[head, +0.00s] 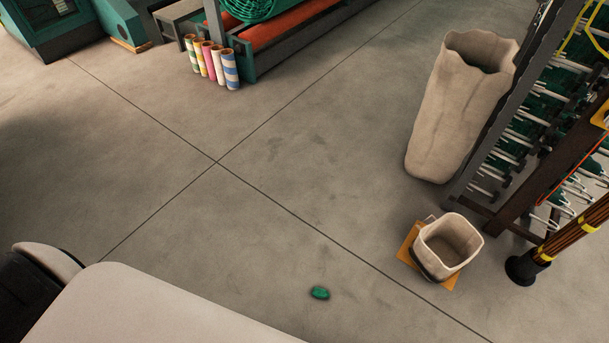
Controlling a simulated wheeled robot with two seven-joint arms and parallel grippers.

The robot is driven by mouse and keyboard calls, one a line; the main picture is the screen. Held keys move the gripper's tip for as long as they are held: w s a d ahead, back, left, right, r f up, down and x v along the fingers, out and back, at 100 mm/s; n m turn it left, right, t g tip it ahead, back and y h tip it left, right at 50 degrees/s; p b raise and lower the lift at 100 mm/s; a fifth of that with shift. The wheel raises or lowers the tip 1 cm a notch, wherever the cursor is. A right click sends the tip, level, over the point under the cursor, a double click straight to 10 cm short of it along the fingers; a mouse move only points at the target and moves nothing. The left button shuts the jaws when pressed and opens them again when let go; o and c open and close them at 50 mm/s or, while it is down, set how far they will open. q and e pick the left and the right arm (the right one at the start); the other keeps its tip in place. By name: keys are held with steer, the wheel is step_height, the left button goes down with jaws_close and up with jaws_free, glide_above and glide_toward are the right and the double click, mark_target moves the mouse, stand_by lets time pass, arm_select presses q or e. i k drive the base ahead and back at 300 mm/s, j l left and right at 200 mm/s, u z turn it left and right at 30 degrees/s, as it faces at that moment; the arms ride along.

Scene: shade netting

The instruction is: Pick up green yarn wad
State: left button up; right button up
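A small green yarn wad (320,293) lies on the grey concrete floor near the bottom middle of the head view. It sits apart from other things, to the left of a beige bin. Neither of my grippers shows in this view. A pale rounded surface, which seems part of my own body, fills the lower left.
A square beige bin (425,261) stands on an orange mat (452,281) at the right. A tall beige sack (455,110) and a dark rack (510,120) stand behind it. Striped tubes (231,70) stand beside machinery at the back. The middle floor is clear.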

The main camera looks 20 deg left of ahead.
mark_target(318, 292)
steer(key=k+j, duration=0.3)
steer(key=k, duration=0.15)
steer(key=k+j, duration=0.25)
steer(key=k, duration=0.25)
